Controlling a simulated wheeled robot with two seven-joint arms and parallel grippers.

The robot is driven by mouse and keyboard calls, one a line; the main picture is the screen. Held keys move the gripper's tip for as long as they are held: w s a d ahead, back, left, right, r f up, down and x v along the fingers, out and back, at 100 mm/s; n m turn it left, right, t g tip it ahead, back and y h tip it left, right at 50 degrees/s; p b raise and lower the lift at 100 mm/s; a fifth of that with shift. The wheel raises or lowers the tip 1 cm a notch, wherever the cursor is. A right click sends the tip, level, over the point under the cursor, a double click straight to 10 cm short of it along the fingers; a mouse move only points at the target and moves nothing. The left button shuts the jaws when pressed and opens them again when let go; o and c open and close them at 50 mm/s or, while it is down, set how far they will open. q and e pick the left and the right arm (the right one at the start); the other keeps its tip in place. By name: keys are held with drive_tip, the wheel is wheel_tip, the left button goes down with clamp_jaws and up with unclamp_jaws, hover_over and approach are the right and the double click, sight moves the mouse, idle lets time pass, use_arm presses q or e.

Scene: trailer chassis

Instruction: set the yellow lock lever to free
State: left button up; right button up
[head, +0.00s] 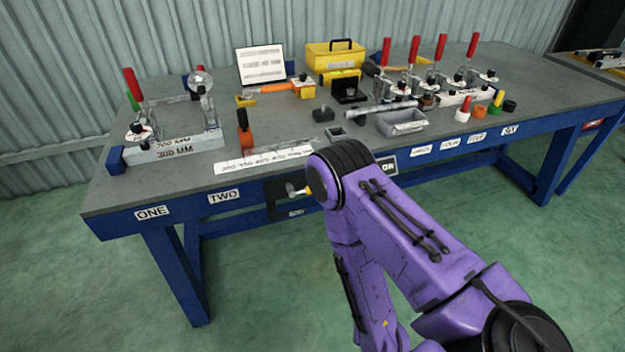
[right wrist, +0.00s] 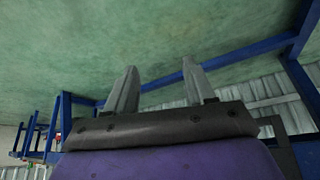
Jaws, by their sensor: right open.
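My right gripper (right wrist: 162,85) shows in the right wrist view, fingers apart and empty, with green floor and blue bench legs beyond. The head view does not show its fingers. My left gripper is in neither view.
The grey-topped bench (head: 190,178) has a blue frame with number labels. On it stand red-handled toggle clamps (head: 387,52), a yellow toolbox (head: 335,55), a grey tray (head: 402,122) and a white marked strip (head: 262,158). The green floor (head: 70,270) at front left is clear.

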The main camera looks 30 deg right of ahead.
drive_tip(key=w+d+m+t+h+b, duration=0.2)
drive_tip(key=w+m+t+b, duration=0.55)
drive_tip(key=w, duration=0.95)
drive_tip(key=w+r+m+t+h+b, duration=0.4)
drive_tip(key=w+r+m+h+b, duration=0.2)
drive_tip(key=w+r+m, duration=0.65)
drive_tip(key=shift+n, duration=0.8)
drive_tip(key=w+d+r, duration=0.1)
drive_tip(key=w+d, duration=0.1)
drive_tip(key=w+d+r, duration=0.1)
drive_tip(key=d, duration=0.1)
drive_tip(key=w+d, duration=0.1)
drive_tip(key=w, duration=0.1)
drive_tip(key=shift+w+d+r+p, duration=0.35)
drive_tip(key=shift+d+r, duration=0.05)
drive_tip(key=shift+w+d, duration=0.2)
drive_tip(key=shift+w, duration=0.1)
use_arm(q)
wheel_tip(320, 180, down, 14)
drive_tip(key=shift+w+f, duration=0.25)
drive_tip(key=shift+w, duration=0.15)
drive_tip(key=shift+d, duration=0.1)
use_arm(e)
clamp_jaws()
